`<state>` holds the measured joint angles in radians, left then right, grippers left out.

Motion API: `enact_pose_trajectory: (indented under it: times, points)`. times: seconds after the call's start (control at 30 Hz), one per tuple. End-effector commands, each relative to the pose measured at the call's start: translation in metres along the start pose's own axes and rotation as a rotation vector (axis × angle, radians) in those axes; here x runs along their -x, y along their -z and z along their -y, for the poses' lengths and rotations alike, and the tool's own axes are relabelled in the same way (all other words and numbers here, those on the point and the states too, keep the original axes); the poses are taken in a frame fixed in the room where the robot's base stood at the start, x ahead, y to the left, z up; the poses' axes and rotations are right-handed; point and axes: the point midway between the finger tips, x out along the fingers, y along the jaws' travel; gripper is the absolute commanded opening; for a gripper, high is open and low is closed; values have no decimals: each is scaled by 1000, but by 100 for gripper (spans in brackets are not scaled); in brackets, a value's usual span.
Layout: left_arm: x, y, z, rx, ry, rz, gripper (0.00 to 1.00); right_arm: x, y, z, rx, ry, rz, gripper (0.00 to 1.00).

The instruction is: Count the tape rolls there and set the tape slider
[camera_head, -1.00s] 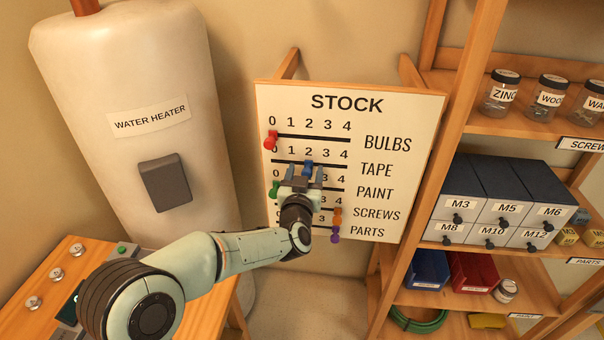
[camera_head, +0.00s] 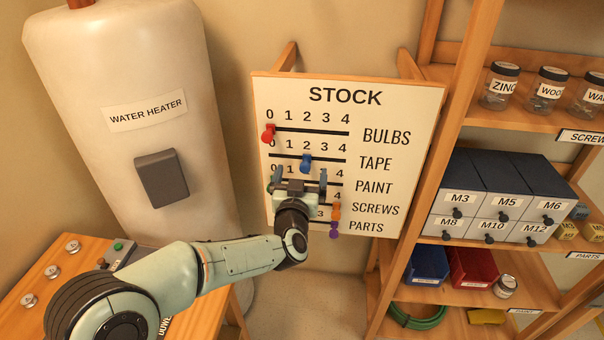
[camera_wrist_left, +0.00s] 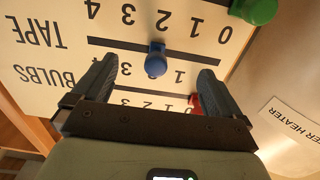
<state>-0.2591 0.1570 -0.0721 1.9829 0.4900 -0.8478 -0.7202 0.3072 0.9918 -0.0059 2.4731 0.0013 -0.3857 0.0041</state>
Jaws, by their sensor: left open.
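The STOCK board (camera_head: 400,95) has rows labelled BULBS, TAPE, PAINT, SCREWS and PARTS. The blue tape slider (camera_head: 305,163) stands at 2 on its line; it also shows in the wrist view (camera_wrist_left: 156,62). My left gripper (camera_head: 300,178) is open and empty in front of the PAINT row, just below the blue slider in the head view. In the wrist view, its fingers (camera_wrist_left: 157,80) frame the gap before the blue slider, without visible contact. No tape rolls can be clearly made out. My right gripper is not in view.
The red bulbs slider (camera_head: 268,133) is at 0. The green paint slider (camera_wrist_left: 256,10) shows in the wrist view. Orange (camera_head: 336,211) and purple (camera_head: 334,231) sliders sit low on the board. Shelves (camera_head: 500,117) with jars, drawers and bins stand right; a water heater (camera_head: 110,60) stands left.

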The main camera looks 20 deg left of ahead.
Motion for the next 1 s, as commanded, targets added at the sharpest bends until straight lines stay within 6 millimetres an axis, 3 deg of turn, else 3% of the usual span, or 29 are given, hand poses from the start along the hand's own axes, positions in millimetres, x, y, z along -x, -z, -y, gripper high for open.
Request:
enact_pose_trajectory:
  times: [0.7, 1.0]
  points:
    - [58, 0, 0, 0, -1, -1, 100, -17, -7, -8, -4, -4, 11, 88]
    - [64, 0, 0, 0, 0, 0, 100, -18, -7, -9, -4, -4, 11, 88]
